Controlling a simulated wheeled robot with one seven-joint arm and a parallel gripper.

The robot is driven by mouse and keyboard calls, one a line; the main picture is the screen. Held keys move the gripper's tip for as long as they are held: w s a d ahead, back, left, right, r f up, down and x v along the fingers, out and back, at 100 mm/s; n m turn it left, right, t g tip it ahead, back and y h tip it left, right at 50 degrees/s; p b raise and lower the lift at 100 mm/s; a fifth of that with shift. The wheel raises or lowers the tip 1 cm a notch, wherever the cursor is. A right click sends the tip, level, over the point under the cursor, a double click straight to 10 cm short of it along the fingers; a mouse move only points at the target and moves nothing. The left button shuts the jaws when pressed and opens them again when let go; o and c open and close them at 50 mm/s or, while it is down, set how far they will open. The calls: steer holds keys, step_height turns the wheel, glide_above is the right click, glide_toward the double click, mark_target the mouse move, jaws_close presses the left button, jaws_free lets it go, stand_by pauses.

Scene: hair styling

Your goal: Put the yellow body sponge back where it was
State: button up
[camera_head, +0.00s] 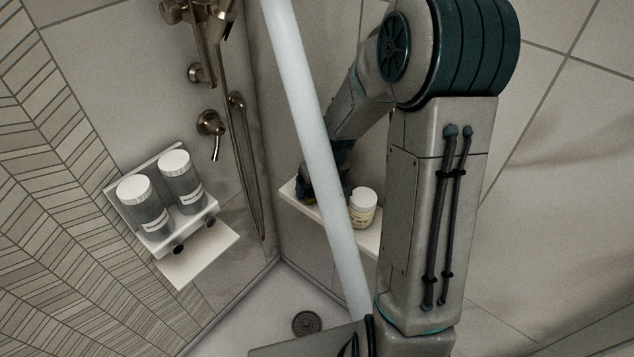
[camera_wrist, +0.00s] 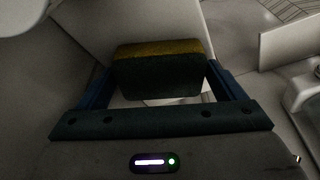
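The yellow body sponge (camera_wrist: 160,78) shows in the wrist view as a block with a yellow upper layer and a dark lower layer. It sits between the two blue fingers of my gripper (camera_wrist: 160,70), which lie against its left and right sides, so the gripper appears shut on it. In the head view my gripper (camera_head: 306,187) is at the left part of the white wall shelf (camera_head: 364,239), mostly behind a pale pole. A little yellow shows there beside the blue fingers. Whether the sponge touches the shelf cannot be told.
A white-lidded jar (camera_head: 363,208) stands on the same shelf, just right of my gripper. Two grey bottles (camera_head: 147,212) stand on a rack (camera_head: 190,232) on the left wall. Brass shower fittings (camera_head: 211,124) are on the wall between. A drain (camera_head: 307,323) lies in the floor.

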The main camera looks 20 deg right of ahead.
steer(key=shift+w+d+r, duration=0.1)
steer(key=shift+d+r, duration=0.05)
steer(key=shift+r, duration=0.3)
steer(key=s+a+p+v, duration=0.1)
steer(key=p+v, duration=0.1)
steer(key=v, duration=0.9)
steer(key=s+r+m, duration=0.1)
steer(key=s+r, duration=0.2)
steer(key=s, duration=0.5)
steer(key=s+r+m, duration=0.2)
steer(key=s+r, duration=0.1)
steer(key=s, duration=0.5)
steer(key=shift+s+a+h, duration=0.25)
steer(key=shift+h, duration=0.15)
steer(key=shift+a, duration=0.1)
steer(key=shift+a+r, duration=0.1)
steer(key=shift+a, duration=0.45)
